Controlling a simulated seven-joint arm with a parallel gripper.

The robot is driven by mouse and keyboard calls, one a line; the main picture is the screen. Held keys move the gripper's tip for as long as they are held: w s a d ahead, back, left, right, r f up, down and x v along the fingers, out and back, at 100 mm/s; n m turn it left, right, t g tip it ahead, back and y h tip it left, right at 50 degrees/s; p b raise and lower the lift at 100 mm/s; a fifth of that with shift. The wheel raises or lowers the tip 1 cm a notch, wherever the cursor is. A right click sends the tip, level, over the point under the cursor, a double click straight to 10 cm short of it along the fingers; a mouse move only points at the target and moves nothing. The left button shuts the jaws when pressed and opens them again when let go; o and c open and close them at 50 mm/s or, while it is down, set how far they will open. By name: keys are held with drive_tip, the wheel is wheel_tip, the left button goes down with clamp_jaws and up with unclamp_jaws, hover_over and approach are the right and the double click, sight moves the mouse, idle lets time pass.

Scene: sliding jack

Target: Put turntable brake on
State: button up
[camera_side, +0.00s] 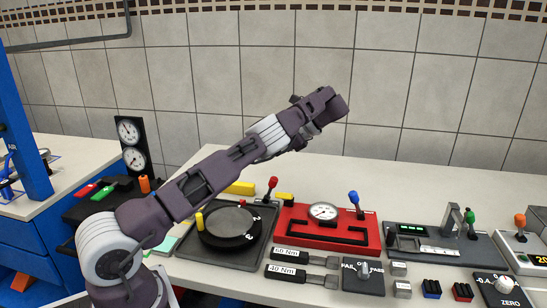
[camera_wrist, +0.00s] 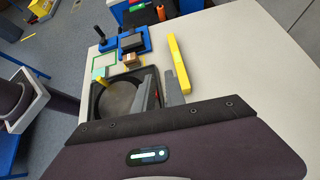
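The turntable (camera_side: 230,222) is a dark round disc with a grey top on a dark grey base (camera_side: 262,246). A short yellow peg (camera_side: 199,221) stands at its left edge. A lever with a red knob (camera_side: 272,182) stands upright at the base's back right corner. The turntable (camera_wrist: 112,98) also shows in the wrist view, partly hidden by my fingers. My gripper (camera_side: 308,136) is raised well above the bench, to the right of the turntable and apart from everything. In the wrist view its two grey fingers (camera_wrist: 162,88) are apart with nothing between them.
Yellow bars (camera_side: 240,187) lie behind the turntable. A red fixture (camera_side: 315,235) with a dial and blue-knobbed lever (camera_side: 354,198) stands to its right. Torque tools (camera_side: 302,272) lie in front. A gauge stand (camera_side: 131,147) is at left. Bench behind the fixtures is mostly clear.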

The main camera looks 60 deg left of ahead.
drive_tip(key=s+a+n+h, duration=0.1)
drive_tip(key=s+a+f+n+t+h, duration=0.1)
drive_tip(key=a+h, duration=0.1)
drive_tip(key=s+a+n+t+h, duration=0.1)
drive_tip(key=s+h, duration=0.1)
drive_tip(key=shift+a+f, duration=0.25)
drive_tip(key=shift+a, duration=0.1)
clamp_jaws()
wheel_tip(320, 180, up, 5)
drive_tip(key=s+a+n+t+h, duration=0.2)
drive_tip(key=n+t+h, duration=0.4)
drive_tip(key=n+t, duration=0.45)
hover_over(270, 189)
drive_tip(key=a, duration=0.3)
wheel_tip(270, 189, down, 10)
drive_tip(key=shift+s+d+m, duration=0.15)
drive_tip(key=shift+s+m, duration=0.25)
drive_tip(key=shift+m, duration=0.05)
